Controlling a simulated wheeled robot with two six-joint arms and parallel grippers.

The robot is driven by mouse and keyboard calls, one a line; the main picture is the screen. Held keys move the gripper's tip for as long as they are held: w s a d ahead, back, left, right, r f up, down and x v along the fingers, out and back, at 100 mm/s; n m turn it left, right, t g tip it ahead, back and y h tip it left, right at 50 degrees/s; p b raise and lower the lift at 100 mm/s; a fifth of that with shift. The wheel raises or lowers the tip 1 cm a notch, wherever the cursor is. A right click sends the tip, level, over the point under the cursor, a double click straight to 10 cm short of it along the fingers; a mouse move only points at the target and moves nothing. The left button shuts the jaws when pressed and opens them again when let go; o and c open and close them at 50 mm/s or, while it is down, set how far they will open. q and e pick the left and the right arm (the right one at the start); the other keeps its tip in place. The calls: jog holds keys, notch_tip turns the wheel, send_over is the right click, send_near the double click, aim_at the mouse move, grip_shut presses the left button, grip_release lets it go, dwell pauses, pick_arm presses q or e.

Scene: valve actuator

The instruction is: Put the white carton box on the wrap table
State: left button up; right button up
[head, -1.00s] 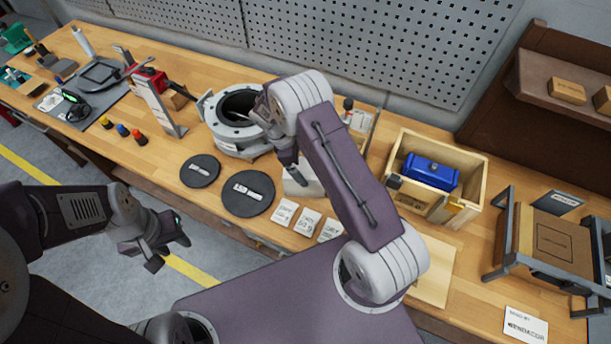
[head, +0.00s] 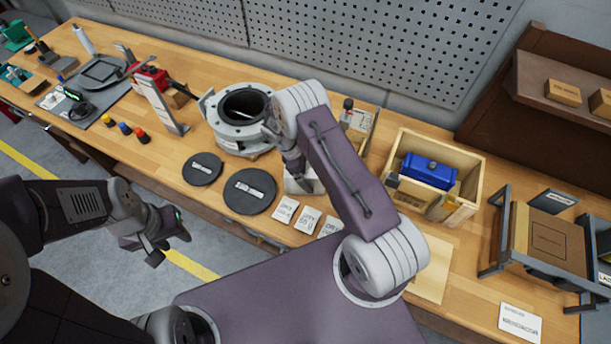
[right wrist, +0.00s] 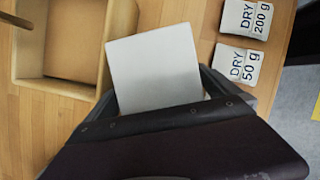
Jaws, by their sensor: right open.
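The white carton box (head: 293,186) stands on the wooden workbench, partly hidden behind my right arm in the head view. In the right wrist view the white carton box (right wrist: 155,70) shows its plain pale top, with the dark finger parts at either side of its near end. My right gripper (head: 298,172) is open over it; its fingertips are mostly hidden. My left gripper (head: 165,240) is empty and open, in front of the bench edge. A metal-framed stand with a brown top (head: 545,240) is at the right; I cannot tell whether it is the wrap table.
A wooden crate (head: 470,170) holding a blue actuator (head: 430,170) stands right of the box. Several DRY packets (head: 285,210) lie in front of it. Black discs (head: 250,191) and a grey flanged valve body (head: 240,115) are to the left. A brown shelf (head: 535,85) rises behind.

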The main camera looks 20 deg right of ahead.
jog(key=c, duration=1.9)
jog(key=shift+r, duration=0.2)
jog(key=shift+c, duration=0.2)
jog(key=shift+w+r, duration=0.1)
jog(key=shift+r, duration=0.1)
jog(key=r, duration=0.2)
jog(key=r+b, duration=0.1)
jog(key=r, duration=0.1)
jog(key=shift+s, duration=0.4)
jog(key=s+a+r+b, duration=0.2)
jog(key=s+r, duration=0.4)
jog(key=s, duration=0.4)
jog(key=shift+s+a+r+b, duration=0.3)
jog(key=shift+s+r+b, duration=0.1)
jog(key=shift+b, duration=0.2)
